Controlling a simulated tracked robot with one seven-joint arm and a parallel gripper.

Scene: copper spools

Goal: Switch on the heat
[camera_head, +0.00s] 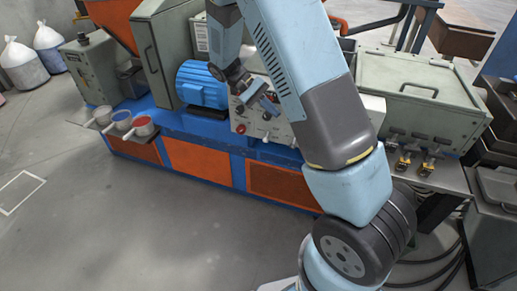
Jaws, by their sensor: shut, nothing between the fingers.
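A light grey control panel (279,131) with small knobs and switches is on the front of the machine, near the middle of the head view. A red knob (240,129) shows at its lower left. I cannot tell which control is for the heat, and labels are too small to read. My gripper (271,107) is shut and empty, in front of the upper part of the panel. I cannot tell whether its tips touch a control. My arm hides the panel's right side, and my gripper hides part of its top.
A blue motor (203,86) is just left of the panel. Three scoops, including a blue one (122,118) and a red one (142,124), sit on a ledge further left. A green-grey lidded box (425,82) stands right. Cables lie at lower right. The floor (110,225) at front left is clear.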

